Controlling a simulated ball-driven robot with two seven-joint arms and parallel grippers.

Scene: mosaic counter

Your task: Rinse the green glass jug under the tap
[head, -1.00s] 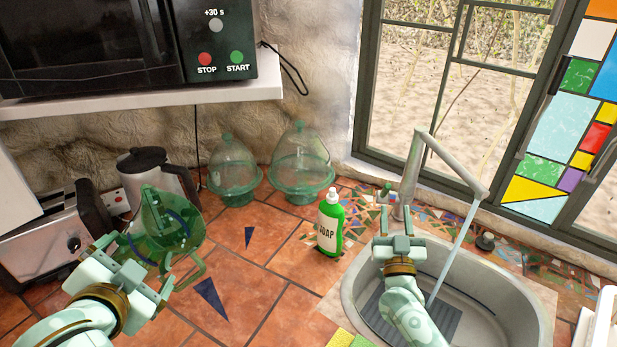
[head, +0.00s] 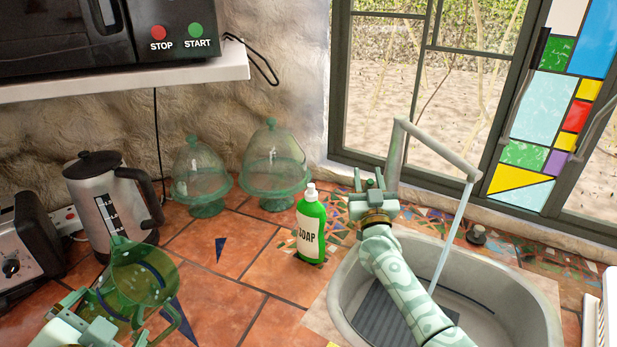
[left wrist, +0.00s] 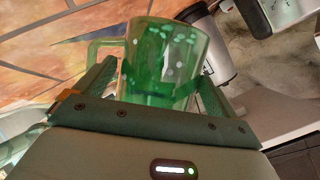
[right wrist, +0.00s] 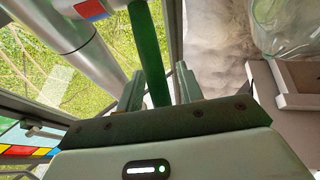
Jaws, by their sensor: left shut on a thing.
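The green glass jug (head: 150,277) is at the lower left of the head view, mouth up and slightly tilted, its handle to the right. My left gripper (head: 100,305) is shut on it; in the left wrist view the jug (left wrist: 160,60) sits between the fingers. Whether its base touches the counter is hidden. The grey tap (head: 396,150) stands behind the sink (head: 540,300), and water (head: 450,240) runs from its spout into the bowl. My right gripper (head: 369,183) is beside the tap's base, fingers apart. A green bar (right wrist: 150,50) shows between them in the right wrist view.
A soap bottle (head: 310,228) stands left of the sink. Two glass domes (head: 273,165) (head: 200,175), a kettle (head: 105,205) and a toaster (head: 25,250) stand along the back left. A window (head: 440,90) is behind the tap. Tiles between jug and soap bottle are clear.

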